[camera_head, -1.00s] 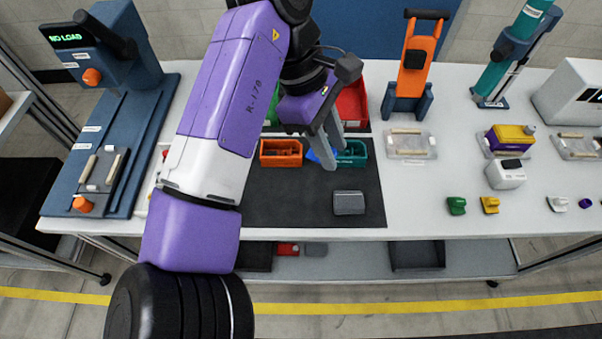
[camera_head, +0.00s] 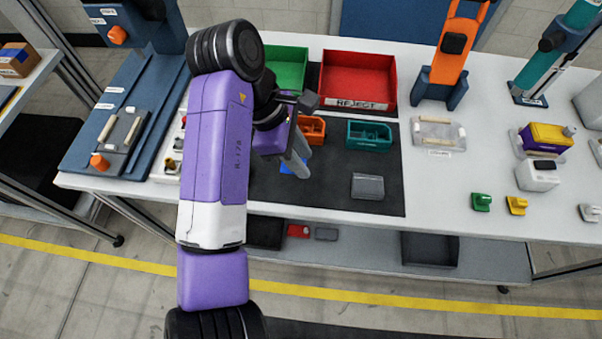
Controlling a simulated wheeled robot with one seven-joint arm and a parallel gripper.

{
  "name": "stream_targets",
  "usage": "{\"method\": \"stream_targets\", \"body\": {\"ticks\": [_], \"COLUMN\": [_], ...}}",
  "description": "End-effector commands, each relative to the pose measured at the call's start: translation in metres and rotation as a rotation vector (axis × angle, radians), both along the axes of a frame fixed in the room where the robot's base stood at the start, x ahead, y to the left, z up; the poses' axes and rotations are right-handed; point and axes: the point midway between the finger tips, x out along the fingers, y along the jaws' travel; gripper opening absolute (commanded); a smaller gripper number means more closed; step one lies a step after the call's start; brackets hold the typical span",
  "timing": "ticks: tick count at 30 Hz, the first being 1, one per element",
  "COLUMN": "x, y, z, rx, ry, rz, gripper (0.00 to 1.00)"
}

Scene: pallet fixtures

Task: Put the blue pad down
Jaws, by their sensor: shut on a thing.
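The blue pad (camera_head: 291,167) shows as a small bright blue patch at the fingers of my gripper (camera_head: 298,167). My gripper points down over the dark mat (camera_head: 330,196), left of its middle, and is shut on the pad. The fingers and arm hide part of the pad. I cannot tell whether the pad touches the mat.
A grey block (camera_head: 367,186) lies on the mat to the right. Behind stand an orange bin (camera_head: 313,130), a teal bin (camera_head: 370,136), a green tray (camera_head: 287,69) and a red REJECT tray (camera_head: 357,81). The mat between gripper and grey block is clear.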

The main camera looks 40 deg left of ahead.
Motion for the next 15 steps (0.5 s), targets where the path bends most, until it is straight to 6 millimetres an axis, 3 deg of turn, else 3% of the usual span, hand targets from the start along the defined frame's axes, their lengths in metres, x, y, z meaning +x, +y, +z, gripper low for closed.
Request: {"method": "stream_targets", "body": {"ticks": [15], "x": [0.0], "y": [0.0], "z": [-0.057], "rx": [-0.002], "ry": [0.001], "rz": [-0.001], "gripper": [0.0]}}
